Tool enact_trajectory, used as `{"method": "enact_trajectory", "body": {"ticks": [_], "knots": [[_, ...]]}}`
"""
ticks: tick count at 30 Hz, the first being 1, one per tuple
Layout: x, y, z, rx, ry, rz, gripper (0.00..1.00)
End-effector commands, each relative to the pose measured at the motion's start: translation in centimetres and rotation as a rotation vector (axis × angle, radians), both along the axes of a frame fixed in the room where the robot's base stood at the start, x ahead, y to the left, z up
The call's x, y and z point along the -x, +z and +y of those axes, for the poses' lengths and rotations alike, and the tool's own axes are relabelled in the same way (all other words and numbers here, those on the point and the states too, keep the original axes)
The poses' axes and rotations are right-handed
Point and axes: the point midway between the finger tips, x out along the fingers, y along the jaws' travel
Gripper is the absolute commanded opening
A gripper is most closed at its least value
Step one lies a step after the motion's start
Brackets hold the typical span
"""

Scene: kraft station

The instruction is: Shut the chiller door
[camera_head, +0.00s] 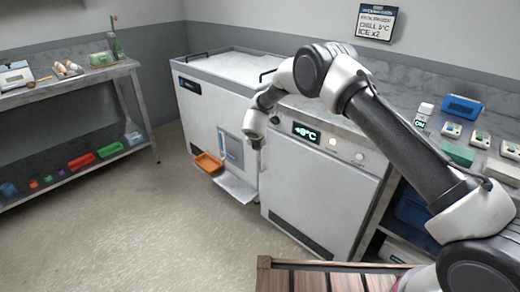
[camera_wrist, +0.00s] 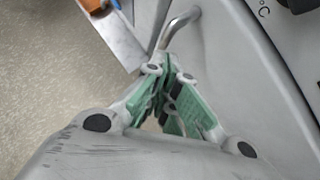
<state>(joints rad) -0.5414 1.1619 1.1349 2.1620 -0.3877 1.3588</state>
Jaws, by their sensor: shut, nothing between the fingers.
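The chiller (camera_head: 325,190) is the white cabinet with a lit temperature display (camera_head: 306,132) in the middle of the head view. Its white front door faces the room. I cannot tell for sure whether the door is fully shut or slightly ajar. My gripper (camera_wrist: 167,92) is shut and empty, its green-padded fingers together. In the head view it is at the chiller's left front edge, its fingertips small and partly hidden by the wrist. In the wrist view a bent metal handle (camera_wrist: 178,28) is just beyond the fingertips; I cannot tell whether they touch it.
A white machine (camera_head: 205,115) with an orange tray (camera_head: 208,163) and a low shelf (camera_head: 237,188) stands left of the chiller. A wooden slatted stand (camera_head: 325,280) is in front. A shelf unit (camera_head: 75,82) stands at left. The floor (camera_head: 140,220) is open at front left.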

Motion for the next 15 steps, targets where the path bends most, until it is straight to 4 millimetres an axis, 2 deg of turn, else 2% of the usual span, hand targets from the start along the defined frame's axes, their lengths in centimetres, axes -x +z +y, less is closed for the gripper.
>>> {"method": "enact_trajectory", "body": {"ticks": [15], "knots": [[4.7,5.5,0.5,0.001,0.002,0.001,0.00]]}}
